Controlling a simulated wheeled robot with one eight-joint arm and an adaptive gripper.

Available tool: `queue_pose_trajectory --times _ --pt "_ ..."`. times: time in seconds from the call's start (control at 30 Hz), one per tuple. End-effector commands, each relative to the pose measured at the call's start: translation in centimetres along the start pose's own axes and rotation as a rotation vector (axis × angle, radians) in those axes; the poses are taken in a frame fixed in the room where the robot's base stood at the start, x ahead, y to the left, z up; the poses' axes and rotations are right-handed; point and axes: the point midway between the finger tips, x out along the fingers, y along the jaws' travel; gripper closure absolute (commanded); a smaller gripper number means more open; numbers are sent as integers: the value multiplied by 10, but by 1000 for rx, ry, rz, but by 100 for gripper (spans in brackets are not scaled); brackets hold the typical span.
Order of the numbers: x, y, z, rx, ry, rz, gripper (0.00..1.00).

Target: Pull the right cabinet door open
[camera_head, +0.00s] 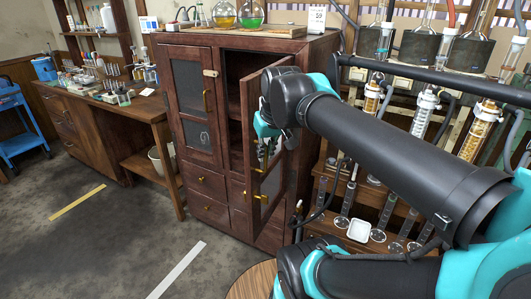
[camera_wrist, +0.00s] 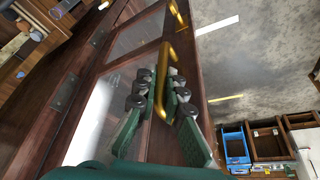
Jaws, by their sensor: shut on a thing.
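The dark wood cabinet (camera_head: 245,40) stands in the middle of the head view. Its right door (camera_head: 273,186) stands partly open, swung out from the front on its right side, with a dark gap into the interior. In the wrist view the door (camera_wrist: 128,68) runs diagonally with its glass panes. My gripper (camera_wrist: 165,92) is shut on the brass handle (camera_wrist: 177,16), with finger pads on both sides of the bar. In the head view my gripper (camera_head: 266,146) is at the door, and the arm partly hides it. The left door (camera_head: 194,90) is closed.
A wooden desk (camera_head: 130,108) with small bottles and a blue cart (camera_head: 18,125) stand at the left. A rack (camera_head: 330,185) with glassware is close on the right, behind my arm.

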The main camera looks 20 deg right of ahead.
Motion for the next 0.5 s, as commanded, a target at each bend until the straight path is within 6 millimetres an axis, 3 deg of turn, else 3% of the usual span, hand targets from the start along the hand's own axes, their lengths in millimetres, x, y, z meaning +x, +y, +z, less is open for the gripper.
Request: queue_pose_trajectory --times 0.03,0.07,0.2,0.5 --pt "0 -2 2 0 -6 -5 100" --pt "0 -2 2 0 -6 -5 88" --pt "0 -1 2 0 -4 -4 71" --pt "0 -1 1 0 -3 -2 69"
